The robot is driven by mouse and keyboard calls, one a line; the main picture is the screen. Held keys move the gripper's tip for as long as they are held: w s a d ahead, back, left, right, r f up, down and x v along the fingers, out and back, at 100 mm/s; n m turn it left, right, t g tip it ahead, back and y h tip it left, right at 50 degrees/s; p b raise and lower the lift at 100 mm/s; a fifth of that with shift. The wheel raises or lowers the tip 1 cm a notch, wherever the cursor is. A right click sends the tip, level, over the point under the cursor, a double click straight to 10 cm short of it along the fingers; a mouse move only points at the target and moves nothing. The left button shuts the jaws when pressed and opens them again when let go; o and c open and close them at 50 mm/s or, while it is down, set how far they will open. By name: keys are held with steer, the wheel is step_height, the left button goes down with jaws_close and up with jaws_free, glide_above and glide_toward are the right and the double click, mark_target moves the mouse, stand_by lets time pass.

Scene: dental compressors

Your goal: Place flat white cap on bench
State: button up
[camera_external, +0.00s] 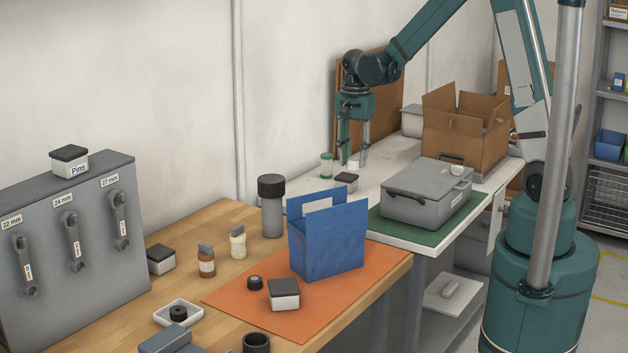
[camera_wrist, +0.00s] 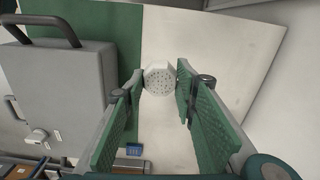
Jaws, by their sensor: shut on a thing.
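A white, faceted cap (camera_wrist: 159,78) with a perforated flat face sits between my fingertips in the wrist view. My gripper (camera_wrist: 160,82) is shut on it, with one green-padded finger on each side. In the external view my gripper (camera_external: 354,161) points down over the far part of the white bench (camera_external: 385,176), and the small white cap (camera_external: 353,164) shows between the fingers. I cannot tell whether the cap touches the bench.
A green-topped jar (camera_external: 326,166) and a small black-lidded box (camera_external: 346,182) stand close by my gripper.

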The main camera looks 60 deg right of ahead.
mark_target(354, 159)
step_height(354, 159, up, 13)
steer(key=w+a+n, duration=0.1)
steer(key=a+n, duration=0.1)
steer(key=a, duration=1.1)
steer(key=w+a+n+p, duration=0.1)
steer(key=w+a+n, duration=0.1)
steer(key=a, duration=1.2)
steer(key=w+a+n+p, duration=0.1)
steer(key=a+n, duration=0.3)
steer(key=a, duration=0.9)
steer(key=shift+w+a+r, duration=0.25)
steer(key=shift+w+r, duration=0.15)
steer(key=shift+w, duration=0.15)
steer(key=s+a+n+p, duration=0.1)
steer(key=s+a+n, duration=0.2)
steer(key=s+a, duration=0.8)
steer(key=s+a+n+p, duration=0.1)
steer(key=s+a+n, duration=0.25)
steer(key=a, duration=1.45)
steer(key=s+a+n+p, duration=0.1)
steer(key=s+a+n, duration=0.2)
steer(key=s+a, duration=0.85)
steer(key=w+a+f, duration=0.2)
steer(key=w+f, duration=0.1)
steer(key=f, duration=0.8)
steer(key=shift+f, duration=0.3)
steer(key=shift+w+m, duration=0.1)
steer(key=shift+m, duration=0.15)
steer(key=shift+f, duration=3.1)
